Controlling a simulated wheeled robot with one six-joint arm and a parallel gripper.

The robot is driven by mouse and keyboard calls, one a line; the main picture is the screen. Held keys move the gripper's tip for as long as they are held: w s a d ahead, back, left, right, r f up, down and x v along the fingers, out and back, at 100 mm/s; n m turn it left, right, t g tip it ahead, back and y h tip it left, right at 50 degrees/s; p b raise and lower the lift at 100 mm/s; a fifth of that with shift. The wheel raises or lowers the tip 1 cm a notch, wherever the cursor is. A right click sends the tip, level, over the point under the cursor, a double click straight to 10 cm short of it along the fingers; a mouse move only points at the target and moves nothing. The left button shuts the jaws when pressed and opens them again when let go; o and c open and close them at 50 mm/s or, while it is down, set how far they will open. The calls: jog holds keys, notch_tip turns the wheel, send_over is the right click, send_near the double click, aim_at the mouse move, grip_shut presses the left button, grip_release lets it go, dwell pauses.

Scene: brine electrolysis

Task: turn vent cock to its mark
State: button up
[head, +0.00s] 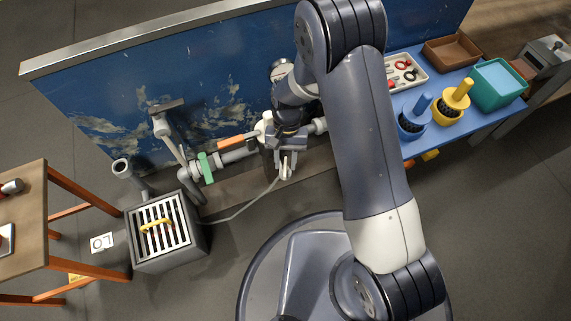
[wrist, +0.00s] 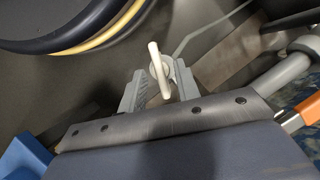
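A pale cream lever (wrist: 160,72) with a round collar, which looks like the vent cock's handle, stands between my gripper's fingers in the wrist view. The cock's body is mostly hidden by my gripper and arm. I cannot make out the mark.
An orange handle (head: 231,142) and a green handle (head: 205,167) sit on the pipe left of my gripper. A slatted grey box (head: 190,252) stands lower left, a wooden table (head: 30,215) farther left. A blue bench (head: 468,130) with trays is right. Floor between is clear.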

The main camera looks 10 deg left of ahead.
jog(key=shift+s+f, duration=0.2)
jog(key=shift+f, duration=0.2)
grip_shut()
